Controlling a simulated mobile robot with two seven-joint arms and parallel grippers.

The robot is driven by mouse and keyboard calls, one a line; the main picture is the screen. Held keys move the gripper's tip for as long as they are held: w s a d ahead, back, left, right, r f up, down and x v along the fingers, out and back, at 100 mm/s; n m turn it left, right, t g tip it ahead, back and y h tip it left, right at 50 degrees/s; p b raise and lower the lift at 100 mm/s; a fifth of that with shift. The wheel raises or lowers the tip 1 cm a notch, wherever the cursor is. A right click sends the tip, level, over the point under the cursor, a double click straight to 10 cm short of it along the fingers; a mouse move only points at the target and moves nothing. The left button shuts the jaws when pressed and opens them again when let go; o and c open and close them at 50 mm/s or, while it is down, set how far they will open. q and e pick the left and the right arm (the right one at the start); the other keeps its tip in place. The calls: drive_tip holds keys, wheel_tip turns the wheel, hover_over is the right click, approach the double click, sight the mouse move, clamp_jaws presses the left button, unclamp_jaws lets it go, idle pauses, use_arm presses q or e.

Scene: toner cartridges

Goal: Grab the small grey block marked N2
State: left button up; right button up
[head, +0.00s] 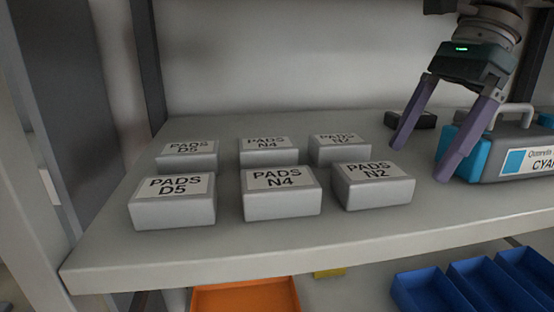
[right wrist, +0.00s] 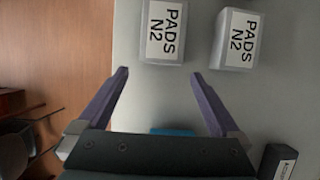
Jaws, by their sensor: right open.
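Two small grey blocks labelled PADS N2 sit on the shelf: a front N2 block (head: 374,192) and a back N2 block (head: 327,154). My right gripper (head: 420,163) is open and empty, to the right of both, its purple fingers pointing down. In the right wrist view, the front N2 block (right wrist: 161,52) lies just beyond the gap between the open fingertips (right wrist: 160,73). The back N2 block (right wrist: 235,60) is to the right of the right finger there. Neither block is held. My left gripper is not in view.
Two N4 blocks (head: 281,203) and two D5 blocks (head: 172,211) stand left of the N2 blocks on the grey shelf (head: 120,262). A cyan toner cartridge (head: 500,165) stands right of my gripper; a small black object (head: 424,122) lies behind. Orange and blue bins (head: 245,297) are below.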

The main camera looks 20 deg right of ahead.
sight(369, 171)
drive_tip(key=shift+w+a, duration=0.15)
drive_tip(key=shift+a, duration=0.6)
drive_tip(key=a+p, duration=0.2)
drive_tip(key=w+a+p, duration=0.1)
drive_tip(key=a, duration=0.1)
drive_tip(key=shift+a+r, duration=0.1)
drive_tip(key=shift+r, duration=0.2)
drive_tip(key=p+x, duration=0.2)
drive_tip(key=shift+a+f+p, duration=0.1)
drive_tip(key=shift+p, duration=0.25)
drive_tip(key=shift+a+f, duration=0.1)
drive_tip(key=shift+f, duration=0.55)
drive_tip(key=c, duration=1.3)
